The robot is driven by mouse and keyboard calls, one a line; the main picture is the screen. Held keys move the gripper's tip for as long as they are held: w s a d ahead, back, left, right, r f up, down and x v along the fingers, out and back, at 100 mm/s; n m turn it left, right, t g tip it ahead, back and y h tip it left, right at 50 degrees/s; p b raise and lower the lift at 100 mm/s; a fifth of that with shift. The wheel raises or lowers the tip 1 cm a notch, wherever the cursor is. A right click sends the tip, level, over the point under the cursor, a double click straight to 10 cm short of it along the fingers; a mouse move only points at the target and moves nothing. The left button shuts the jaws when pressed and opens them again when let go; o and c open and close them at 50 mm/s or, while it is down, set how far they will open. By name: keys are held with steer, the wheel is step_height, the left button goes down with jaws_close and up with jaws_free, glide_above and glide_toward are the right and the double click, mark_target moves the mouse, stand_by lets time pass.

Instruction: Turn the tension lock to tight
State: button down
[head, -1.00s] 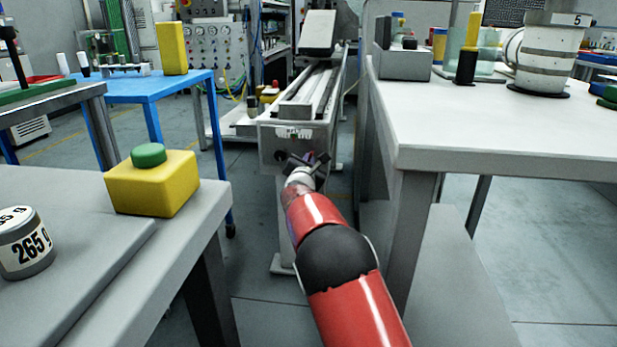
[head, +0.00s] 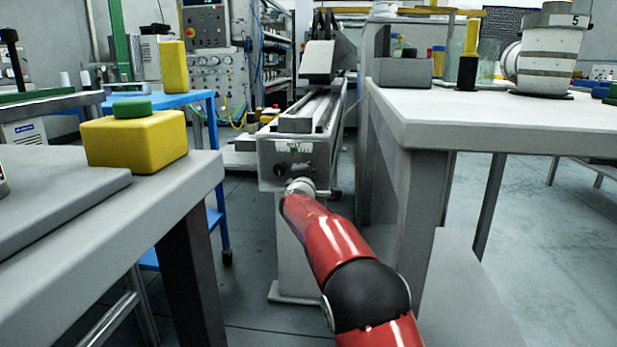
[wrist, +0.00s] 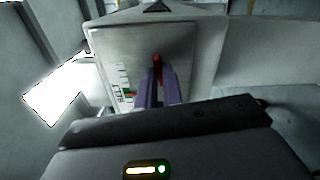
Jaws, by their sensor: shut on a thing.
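The tension lock (wrist: 157,61) shows in the wrist view as a small red piece on the grey front plate (wrist: 185,48) of the label magazine. My gripper (wrist: 157,80) is shut on it, with its purple fingers on either side; they hide most of the lock. A printed scale with green and red marks (wrist: 126,92) is on the plate, left of the fingers. In the head view the same front plate (head: 311,158) faces me at the end of a long rail. My wrist hides the fingers there, and I cannot read the lock's setting.
A white table (head: 500,125) stands close on the right. A grey bench (head: 190,200) with a yellow block (head: 135,145) stands on the left. A blue table (head: 205,97) is behind it.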

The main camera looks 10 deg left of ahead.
steer(key=shift+f+m, duration=0.1)
steer(key=shift+m, duration=0.9)
steer(key=c, duration=1.5)
jaws_free()
steer(key=shift+c, duration=0.2)
steer(key=shift+s, duration=0.1)
steer(key=s, duration=0.7)
steer(key=shift+s+a, duration=0.15)
steer(key=shift+s, duration=0.15)
